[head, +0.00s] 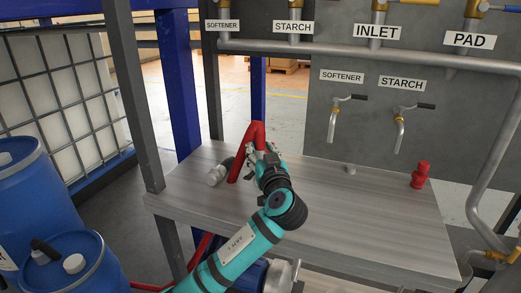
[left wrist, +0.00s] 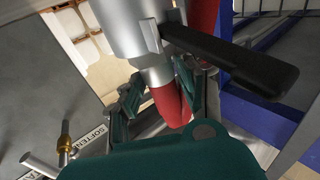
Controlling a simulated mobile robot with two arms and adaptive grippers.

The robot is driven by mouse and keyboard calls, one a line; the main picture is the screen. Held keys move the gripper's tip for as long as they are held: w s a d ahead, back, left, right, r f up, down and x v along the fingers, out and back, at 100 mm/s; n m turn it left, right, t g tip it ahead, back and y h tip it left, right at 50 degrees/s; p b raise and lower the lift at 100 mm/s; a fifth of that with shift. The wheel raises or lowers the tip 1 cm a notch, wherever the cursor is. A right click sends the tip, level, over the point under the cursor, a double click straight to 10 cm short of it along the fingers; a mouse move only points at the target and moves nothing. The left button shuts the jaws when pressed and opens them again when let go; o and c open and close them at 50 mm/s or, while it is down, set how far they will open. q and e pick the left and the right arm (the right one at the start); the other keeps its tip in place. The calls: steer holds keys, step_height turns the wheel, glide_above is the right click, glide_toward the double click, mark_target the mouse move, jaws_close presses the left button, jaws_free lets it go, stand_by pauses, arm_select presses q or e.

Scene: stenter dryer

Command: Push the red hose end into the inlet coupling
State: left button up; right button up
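The red hose (head: 237,165) rises in a narrow arch over the left part of the bench. My left gripper (head: 264,152) is at the arch's right side. In the left wrist view, its fingers (left wrist: 160,80) close from both sides at a silver neck beside a red hose section (left wrist: 172,105). A large silver fitting (left wrist: 138,28) with a black lever (left wrist: 240,62) is right by the fingertips. A pale grey fitting (head: 219,173) lies by the hose's left foot. The INLET label (head: 377,33) hangs on the upper pipe; I cannot make out which part is the inlet coupling. My right gripper is out of view.
Two taps (head: 400,130) stick out of the panel above. Blue drums (head: 75,265) and a grey post (head: 137,95) stand left.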

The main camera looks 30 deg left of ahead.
arm_select(q)
steer(key=shift+o, duration=1.3)
steer(key=shift+d, duration=0.1)
steer(key=v, duration=0.8)
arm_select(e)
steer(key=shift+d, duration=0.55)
arm_select(q)
steer(key=shift+r, duration=0.2)
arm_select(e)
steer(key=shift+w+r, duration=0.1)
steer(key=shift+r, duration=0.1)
